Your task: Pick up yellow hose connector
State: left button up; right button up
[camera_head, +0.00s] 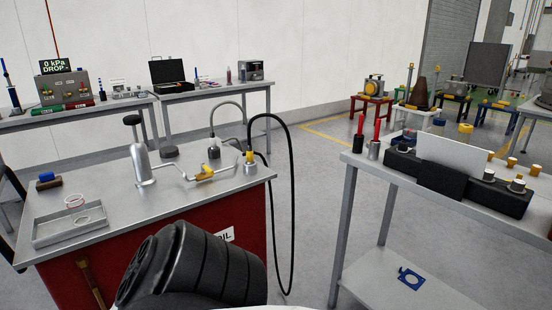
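A yellow fitting (250,157) tops a small silver cylinder near the right end of the red workbench's metal top (185,200). A black hose (290,210) loops up beside it and hangs down past the bench's right side. A second yellow part (205,173) lies on a thin silver pipe between a silver pump-like bottle (143,155) and that cylinder. I cannot tell for sure which of these yellow parts is the hose connector. Neither of my grippers shows; only a black ribbed part of my own arm fills the bottom middle.
A dark bottle (214,149) with a grey hose stands at the back. A second table (355,158) is at right, with open floor between.

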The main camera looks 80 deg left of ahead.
aim_at(250, 153)
jog(key=u, duration=2.7)
jog(key=k, duration=0.55)
jog(key=u, duration=0.85)
jog(key=i, duration=1.95)
jog(key=z, duration=0.4)
